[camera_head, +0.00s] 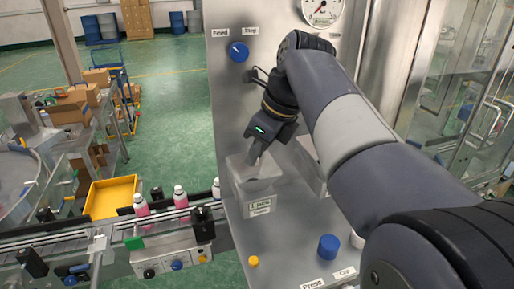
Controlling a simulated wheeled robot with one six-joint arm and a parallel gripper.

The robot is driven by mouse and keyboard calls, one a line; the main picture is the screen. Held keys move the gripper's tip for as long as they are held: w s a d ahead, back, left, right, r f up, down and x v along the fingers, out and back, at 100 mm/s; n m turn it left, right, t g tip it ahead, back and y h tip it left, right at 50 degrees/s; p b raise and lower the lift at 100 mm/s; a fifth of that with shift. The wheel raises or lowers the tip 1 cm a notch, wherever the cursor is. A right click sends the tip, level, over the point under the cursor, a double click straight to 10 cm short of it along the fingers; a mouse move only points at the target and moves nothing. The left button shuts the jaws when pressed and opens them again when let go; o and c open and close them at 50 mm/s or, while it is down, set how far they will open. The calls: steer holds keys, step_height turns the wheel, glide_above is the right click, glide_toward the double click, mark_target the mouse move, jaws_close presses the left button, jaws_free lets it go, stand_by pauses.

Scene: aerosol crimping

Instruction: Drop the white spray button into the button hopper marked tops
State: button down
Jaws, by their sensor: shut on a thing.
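My gripper (254,155) points down over the mouth of a grey metal hopper (257,185) on the front of the steel machine panel. Its fingers are shut, and their tips are at or just above the hopper's opening. The white spray button is too small and too hidden at the fingertips to make out clearly. Small labels are on and below the hopper front, but I cannot read them surely. A second hopper (308,167) stands to the right, partly hidden by my arm.
The steel panel (228,110) carries a blue knob (238,52), a gauge (322,10), a yellow button (254,261) and a blue cap (328,247). At left, a conveyor (75,231) carries pink-and-white bottles (180,197) beside a yellow tray (110,180).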

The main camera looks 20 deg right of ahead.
steer(key=shift+f, duration=0.3)
steer(key=c, duration=1.3)
jaws_free()
steer(key=shift+c, duration=0.2)
steer(key=shift+r, duration=0.55)
steer(key=v, duration=1.2)
steer(key=shift+w+a, duration=0.1)
